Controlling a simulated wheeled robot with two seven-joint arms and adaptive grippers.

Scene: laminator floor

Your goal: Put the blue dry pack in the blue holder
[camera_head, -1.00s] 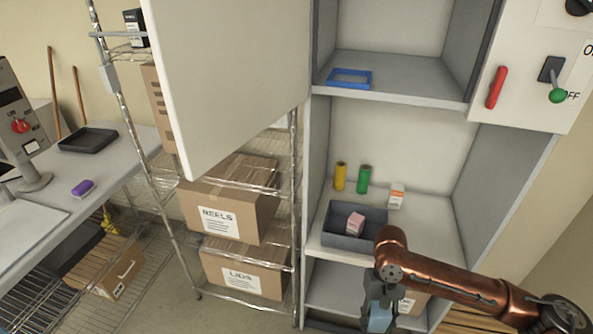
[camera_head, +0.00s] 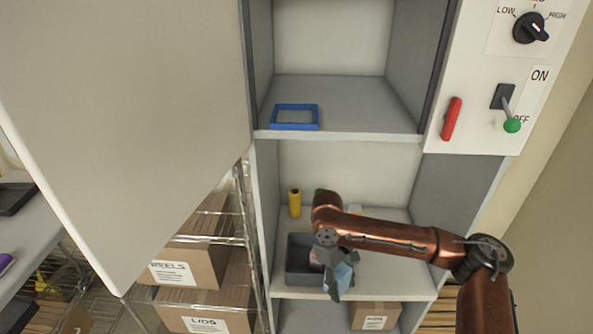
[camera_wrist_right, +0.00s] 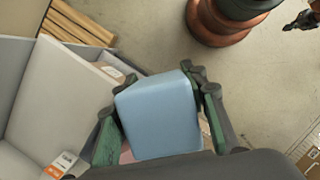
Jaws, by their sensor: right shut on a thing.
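The blue dry pack (camera_head: 343,277) is a light blue block held in my right gripper (camera_head: 335,283), in front of the lower shelf. In the right wrist view the pack (camera_wrist_right: 160,115) sits between both fingers of the gripper (camera_wrist_right: 160,85), which is shut on it. The blue holder (camera_head: 295,127) is a low rectangular frame on the upper shelf, at its front left, and looks empty. The gripper is below and to the right of it. A small dark claw-like part, probably my left gripper (camera_wrist_right: 302,19), shows at the wrist view's top right corner; its state is unclear.
A grey bin (camera_head: 297,272) with a pink box partly hidden by my gripper and a yellow cylinder (camera_head: 295,203) stand on the lower shelf. The upper shelf's front edge (camera_head: 340,136) and the large open door (camera_head: 130,130) at left bound the space. Room right of the holder is clear.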

